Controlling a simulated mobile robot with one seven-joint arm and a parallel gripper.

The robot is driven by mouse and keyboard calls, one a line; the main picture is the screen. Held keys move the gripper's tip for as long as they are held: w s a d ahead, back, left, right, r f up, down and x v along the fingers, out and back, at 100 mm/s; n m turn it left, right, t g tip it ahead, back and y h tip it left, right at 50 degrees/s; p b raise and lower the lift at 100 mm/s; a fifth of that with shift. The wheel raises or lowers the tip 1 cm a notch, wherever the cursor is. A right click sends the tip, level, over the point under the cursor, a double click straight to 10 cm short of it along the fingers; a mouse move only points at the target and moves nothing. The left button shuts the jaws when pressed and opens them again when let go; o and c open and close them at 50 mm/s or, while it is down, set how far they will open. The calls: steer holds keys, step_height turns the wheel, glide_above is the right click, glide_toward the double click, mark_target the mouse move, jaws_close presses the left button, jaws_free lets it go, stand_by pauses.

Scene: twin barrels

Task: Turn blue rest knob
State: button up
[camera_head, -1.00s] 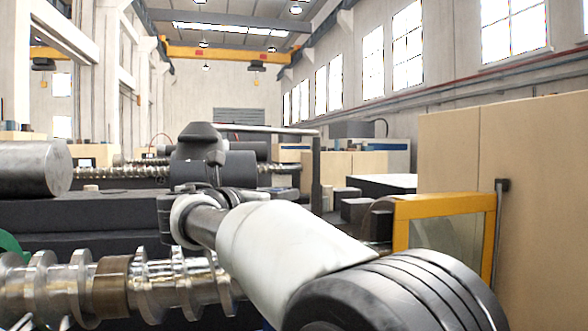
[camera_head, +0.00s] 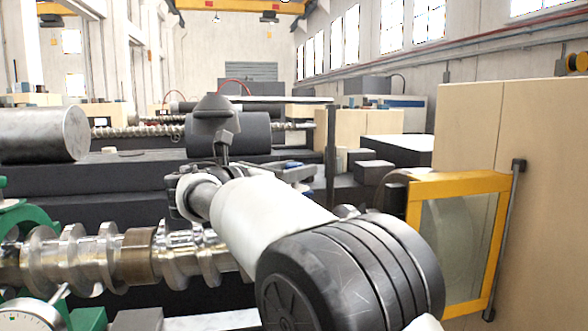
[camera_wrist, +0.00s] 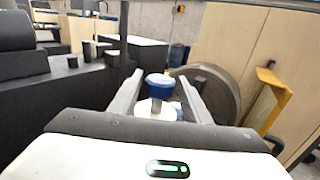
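The blue rest knob (camera_wrist: 160,82) shows in the wrist view as a blue cap above a white part. My gripper (camera_wrist: 163,76) is open, with one finger on each side of the knob in the picture. Narrow gaps show between the knob and both fingers. I cannot tell how deep the knob sits between them. In the head view my arm hides most of the gripper area, and I cannot make out the knob there for certain.
A shiny screw shaft (camera_head: 125,258) lies at the left, with a dial gauge (camera_head: 35,318) in front of it. A grey cylinder (camera_head: 42,135) lies behind. A yellow-framed guard (camera_head: 460,183) and a beige cabinet (camera_head: 548,190) stand close on the right.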

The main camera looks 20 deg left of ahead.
steer(key=shift+o, duration=0.5)
steer(key=shift+s+a, duration=0.15)
steer(key=shift+s, duration=0.1)
steer(key=v, duration=1.6)
steer(key=shift+s+p, duration=0.4)
steer(key=shift+s+a, duration=0.1)
steer(key=shift+a, duration=0.1)
